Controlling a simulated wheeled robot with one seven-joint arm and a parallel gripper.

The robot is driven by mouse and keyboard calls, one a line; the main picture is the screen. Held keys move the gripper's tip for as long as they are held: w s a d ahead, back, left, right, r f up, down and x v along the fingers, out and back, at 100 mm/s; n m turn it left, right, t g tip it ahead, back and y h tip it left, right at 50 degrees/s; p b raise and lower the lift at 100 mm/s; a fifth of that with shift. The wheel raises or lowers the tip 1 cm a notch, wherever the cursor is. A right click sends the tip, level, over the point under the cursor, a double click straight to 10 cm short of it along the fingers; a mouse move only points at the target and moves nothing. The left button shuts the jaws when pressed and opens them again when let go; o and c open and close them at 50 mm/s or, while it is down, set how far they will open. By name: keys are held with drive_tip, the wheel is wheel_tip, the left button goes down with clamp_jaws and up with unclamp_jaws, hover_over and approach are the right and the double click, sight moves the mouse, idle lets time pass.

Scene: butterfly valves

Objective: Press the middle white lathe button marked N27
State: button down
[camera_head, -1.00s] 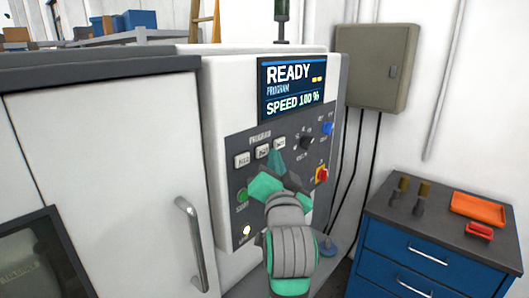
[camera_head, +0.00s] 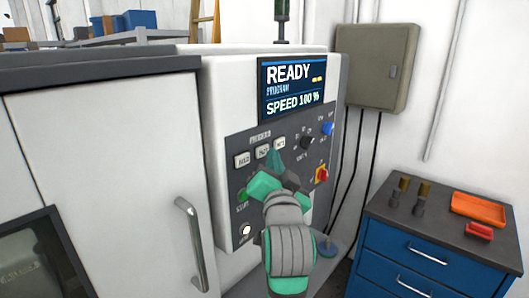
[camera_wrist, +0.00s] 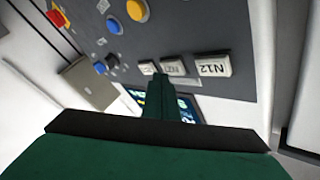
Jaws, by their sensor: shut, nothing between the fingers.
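Three white buttons sit in a row on the lathe's dark control panel. The middle white button (camera_head: 262,151) has the left white button (camera_head: 242,160) and right white button (camera_head: 280,143) beside it. The wrist view shows the row upside down, with the middle button (camera_wrist: 173,67) partly behind my fingers and its marking not fully readable. My gripper (camera_head: 273,158) is shut and empty. Its teal tip lies over the panel between the middle and right buttons in the head view. I cannot tell whether it touches the panel.
A screen (camera_head: 291,88) above reads READY and SPEED 100 %. A green button (camera_head: 242,195), a dark knob (camera_head: 306,142), a blue button (camera_head: 327,129) and a red switch on yellow (camera_head: 321,174) are nearby. A blue drawer cabinet (camera_head: 430,248) stands at right.

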drive_tip(key=shift+w+a, duration=0.2)
drive_tip(key=shift+w+a, duration=0.25)
drive_tip(key=shift+a, duration=0.1)
idle(1.1)
drive_tip(key=shift+d, duration=0.1)
drive_tip(key=shift+s+d, duration=0.5)
drive_tip(key=shift+d, duration=0.1)
drive_tip(key=shift+s+d, duration=0.75)
drive_tip(key=shift+d, duration=0.25)
drive_tip(key=shift+s+d, duration=0.75)
drive_tip(key=shift+d, duration=0.25)
